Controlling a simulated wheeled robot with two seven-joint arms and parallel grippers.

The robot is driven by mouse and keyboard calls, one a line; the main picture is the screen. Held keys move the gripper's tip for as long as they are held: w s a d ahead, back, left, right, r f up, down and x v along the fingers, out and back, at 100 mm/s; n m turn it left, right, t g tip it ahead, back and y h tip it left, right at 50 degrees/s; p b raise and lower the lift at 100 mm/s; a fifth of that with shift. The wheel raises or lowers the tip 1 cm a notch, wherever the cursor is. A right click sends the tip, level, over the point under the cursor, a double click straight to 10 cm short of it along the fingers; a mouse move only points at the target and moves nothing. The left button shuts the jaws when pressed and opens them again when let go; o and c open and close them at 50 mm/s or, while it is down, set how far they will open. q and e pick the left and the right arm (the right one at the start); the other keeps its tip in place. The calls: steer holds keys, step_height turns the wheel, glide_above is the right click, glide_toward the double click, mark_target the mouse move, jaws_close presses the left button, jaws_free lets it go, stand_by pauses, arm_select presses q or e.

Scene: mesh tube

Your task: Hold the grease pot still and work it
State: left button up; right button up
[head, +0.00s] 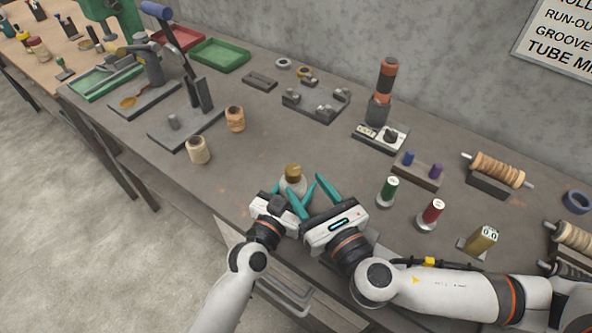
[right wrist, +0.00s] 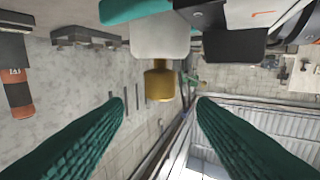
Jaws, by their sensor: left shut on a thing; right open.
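The grease pot, a pale pot (head: 294,184) with a brass cap (head: 292,170), stands near the front edge of the bench. My left gripper (head: 290,190) is shut on the pot body, below the cap. My right gripper (head: 304,187) is open and close beside the pot on its right. In the right wrist view the white pot body (right wrist: 160,38) and brass cap (right wrist: 159,82) appear upside down beyond my two teal fingers, with clear space between the fingers and the cap. A teal finger of my left gripper (right wrist: 133,9) shows at the top. The pot's base is hidden in the head view.
Two wooden cups (head: 198,150) (head: 235,119) stand to the left. A dark block fixture (head: 316,106) sits behind. The bench directly behind the pot is clear.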

steer(key=v, duration=0.3)
steer(key=shift+s+d, duration=0.15)
steer(key=shift+s, duration=0.2)
